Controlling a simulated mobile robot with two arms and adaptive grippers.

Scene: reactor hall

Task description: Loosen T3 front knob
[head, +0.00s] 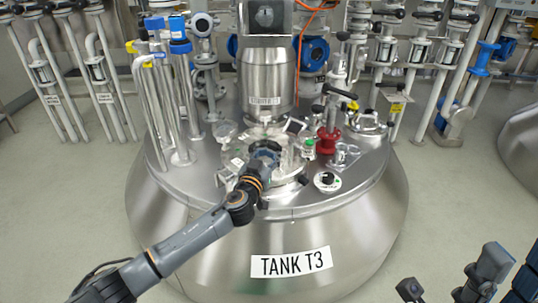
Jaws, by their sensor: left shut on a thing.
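Tank T3 (290,235) is a large steel vessel in the middle of the head view, with a "TANK T3" label (291,262) on its front. My left arm reaches in from the lower left over the tank's front edge. My left gripper (264,156) is at the front side of the round hatch (285,186) on the tank top, shut on the front knob. The knob itself is hidden behind the gripper and wrist. Grey and dark parts of my right arm (487,272) show at the lower right, away from the tank; its finger state is unclear.
A steel cylinder (266,80) stands on the tank top behind the hatch. Upright pipes (172,105) stand at the left. The floor (455,215) right of the tank is clear.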

